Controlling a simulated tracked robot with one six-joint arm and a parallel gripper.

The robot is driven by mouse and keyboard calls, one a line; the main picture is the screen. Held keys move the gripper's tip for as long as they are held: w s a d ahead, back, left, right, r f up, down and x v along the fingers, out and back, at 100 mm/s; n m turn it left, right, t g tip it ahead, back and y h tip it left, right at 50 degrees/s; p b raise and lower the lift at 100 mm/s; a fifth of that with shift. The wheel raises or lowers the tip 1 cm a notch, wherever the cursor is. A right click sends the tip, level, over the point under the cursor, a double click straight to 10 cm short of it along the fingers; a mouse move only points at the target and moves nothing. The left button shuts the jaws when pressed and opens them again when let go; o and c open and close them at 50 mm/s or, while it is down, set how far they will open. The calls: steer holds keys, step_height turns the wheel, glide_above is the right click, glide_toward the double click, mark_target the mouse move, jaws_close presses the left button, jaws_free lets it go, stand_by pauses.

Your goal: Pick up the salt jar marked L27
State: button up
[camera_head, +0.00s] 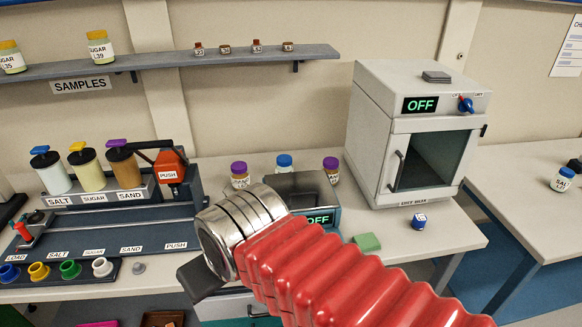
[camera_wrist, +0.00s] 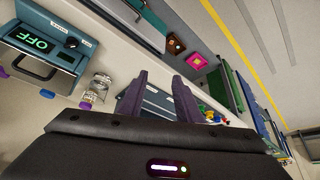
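A blue-lidded jar (camera_head: 562,180) stands on the right-hand bench; its label seems to start with SALT, but its number is too small to read. I cannot tell which, if either, is L27. My gripper (camera_wrist: 160,78) is open, with two dark fingers apart and nothing visible between them. In the head view it is mostly hidden behind my wrist, at the front of the bench, well away from both jars.
The dispenser (camera_head: 110,205) fills the left. The shelf (camera_head: 180,59) holds sugar jars and small bottles.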

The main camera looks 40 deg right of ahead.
steer(key=shift+o, duration=0.2)
steer(key=shift+w, duration=0.1)
